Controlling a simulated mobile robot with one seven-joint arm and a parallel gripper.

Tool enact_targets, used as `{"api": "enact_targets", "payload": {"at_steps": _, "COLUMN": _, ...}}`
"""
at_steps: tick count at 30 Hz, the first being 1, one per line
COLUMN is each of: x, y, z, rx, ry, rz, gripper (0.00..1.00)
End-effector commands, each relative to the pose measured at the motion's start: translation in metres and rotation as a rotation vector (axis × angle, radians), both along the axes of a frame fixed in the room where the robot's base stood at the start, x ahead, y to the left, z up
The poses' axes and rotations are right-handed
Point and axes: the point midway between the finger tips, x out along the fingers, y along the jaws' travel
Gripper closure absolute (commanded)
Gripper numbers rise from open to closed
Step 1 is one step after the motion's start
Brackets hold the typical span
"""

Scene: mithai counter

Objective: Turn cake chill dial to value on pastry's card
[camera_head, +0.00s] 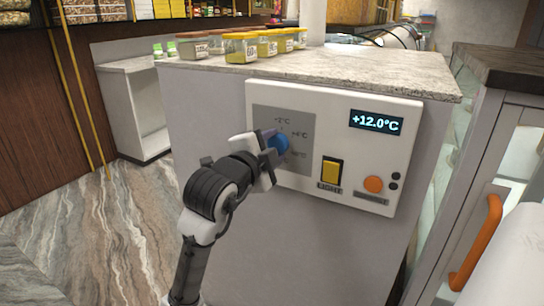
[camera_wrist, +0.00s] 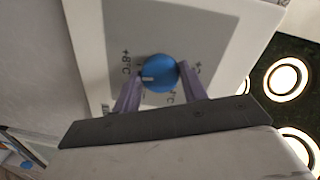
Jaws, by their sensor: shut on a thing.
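The blue chill dial (camera_head: 279,144) sits on a grey plate of the white control panel (camera_head: 346,111), with temperature labels such as +2°C and +4°C around it. My gripper (camera_head: 268,147) reaches it from the left. In the wrist view the purple fingers of my gripper (camera_wrist: 160,84) are shut on the two sides of the dial (camera_wrist: 160,68). The dial's white mark lies on its left side there, just below the +8°C label. The panel display (camera_head: 376,122) reads +12.0°C. I see no pastry or card in either view.
A glass case with an orange handle (camera_head: 476,241) is at the right. Open floor (camera_head: 110,225) is at the left.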

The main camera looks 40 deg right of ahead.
Motion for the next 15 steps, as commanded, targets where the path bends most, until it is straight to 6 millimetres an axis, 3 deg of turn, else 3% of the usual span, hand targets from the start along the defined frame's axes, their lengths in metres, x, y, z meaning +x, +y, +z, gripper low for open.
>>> {"api": "enact_targets", "payload": {"at_steps": 15, "x": -0.0010, "y": -0.0006, "z": -0.0012, "rx": 0.075, "ry": -0.175, "rz": -0.003, "gripper": 0.80}}
